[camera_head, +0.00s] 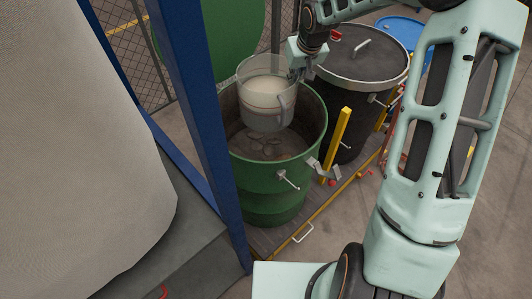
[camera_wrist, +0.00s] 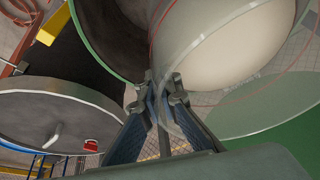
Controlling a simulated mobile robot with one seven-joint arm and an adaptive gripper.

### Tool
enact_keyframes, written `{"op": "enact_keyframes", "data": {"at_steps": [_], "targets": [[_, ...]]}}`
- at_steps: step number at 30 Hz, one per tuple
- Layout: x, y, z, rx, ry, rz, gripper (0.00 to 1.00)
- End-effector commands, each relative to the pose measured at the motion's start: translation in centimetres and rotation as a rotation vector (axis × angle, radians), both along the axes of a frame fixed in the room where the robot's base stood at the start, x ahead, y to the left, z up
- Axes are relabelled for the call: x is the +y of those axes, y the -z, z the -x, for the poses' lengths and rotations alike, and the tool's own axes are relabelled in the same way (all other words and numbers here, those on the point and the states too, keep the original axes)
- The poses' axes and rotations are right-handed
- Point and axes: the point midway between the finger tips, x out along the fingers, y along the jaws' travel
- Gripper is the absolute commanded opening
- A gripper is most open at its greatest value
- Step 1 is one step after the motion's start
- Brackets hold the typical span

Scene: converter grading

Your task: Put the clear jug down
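The clear jug (camera_head: 263,92) holds a pale whitish content and looks roughly upright over the mouth of an open green drum (camera_head: 268,205). My gripper (camera_head: 296,74) is at the jug's right side, by its handle.
A black lidded drum (camera_head: 362,55) stands behind to the right, with a yellow post (camera_head: 337,140) between the drums. A blue post (camera_head: 205,120) and a large pale sack (camera_head: 75,140) are at left. A blue drum lid (camera_head: 402,32) is at the back. Floor is clear at far right.

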Motion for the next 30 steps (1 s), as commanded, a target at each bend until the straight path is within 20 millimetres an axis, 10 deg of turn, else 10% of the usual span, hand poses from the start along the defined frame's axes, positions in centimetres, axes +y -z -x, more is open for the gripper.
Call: {"op": "enact_keyframes", "data": {"at_steps": [30], "targets": [[0.1, 15.7, -0.1, -0.007, 0.001, -0.003, 0.0]]}}
